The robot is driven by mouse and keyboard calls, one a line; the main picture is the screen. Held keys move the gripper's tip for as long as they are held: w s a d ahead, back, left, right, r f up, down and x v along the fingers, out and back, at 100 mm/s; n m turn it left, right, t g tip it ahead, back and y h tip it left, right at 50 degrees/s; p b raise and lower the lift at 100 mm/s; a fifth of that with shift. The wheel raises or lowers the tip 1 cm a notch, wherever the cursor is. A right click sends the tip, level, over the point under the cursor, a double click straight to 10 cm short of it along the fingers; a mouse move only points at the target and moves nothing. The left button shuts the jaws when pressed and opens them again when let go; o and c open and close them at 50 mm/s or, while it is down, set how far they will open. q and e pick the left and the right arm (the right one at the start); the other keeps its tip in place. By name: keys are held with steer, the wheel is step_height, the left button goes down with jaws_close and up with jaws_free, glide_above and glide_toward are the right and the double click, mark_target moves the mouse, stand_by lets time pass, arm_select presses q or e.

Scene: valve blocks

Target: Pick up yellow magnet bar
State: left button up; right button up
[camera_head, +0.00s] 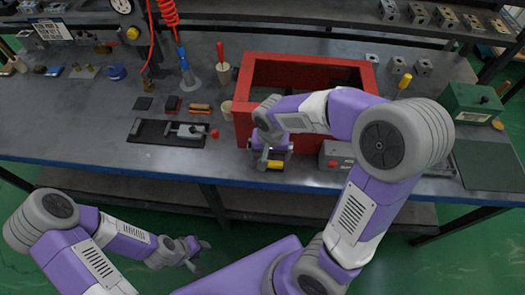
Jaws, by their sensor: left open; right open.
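A small yellow bar (275,165), which looks like the magnet bar, lies at the table's front edge, just in front of the red box. My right gripper (268,161) is lowered right at it, pointing down and open. The gripper hides part of the bar, and I cannot tell whether the fingers touch it. My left gripper (201,257) is open and empty, low in front of the table, well away from the bar.
A red open box (303,68) stands just behind my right gripper. A black plate with a metal clamp (190,131) lies to the left. A grey block with a red button (336,155) sits close on the right. A green box (472,105) stands far right.

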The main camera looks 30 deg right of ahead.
mark_target(271, 163)
steer(key=shift+w+d+r, duration=0.3)
steer(key=shift+w+r, duration=0.05)
steer(key=shift+w, duration=0.1)
steer(key=shift+f, duration=0.25)
steer(key=f+b, duration=0.1)
steer(key=f, duration=0.1)
steer(key=f+b, duration=0.1)
steer(key=f, duration=0.1)
steer(key=f+b, duration=0.1)
steer(key=shift+s+d+f, duration=0.15)
steer(key=shift+s+f, duration=0.1)
steer(key=shift+f, duration=0.15)
steer(key=shift+w+f, duration=0.1)
steer(key=shift+f, duration=0.3)
arm_select(q)
steer(key=f, duration=0.3)
steer(key=shift+w+f, duration=0.1)
steer(key=shift+w, duration=0.2)
arm_select(e)
steer(key=shift+r, duration=0.1)
steer(key=c, duration=1)
steer(key=shift+o, duration=0.2)
arm_select(q)
step_height(271, 163, up, 4)
steer(key=p, duration=0.3)
steer(key=shift+p, duration=0.3)
arm_select(e)
step_height(271, 163, up, 10)
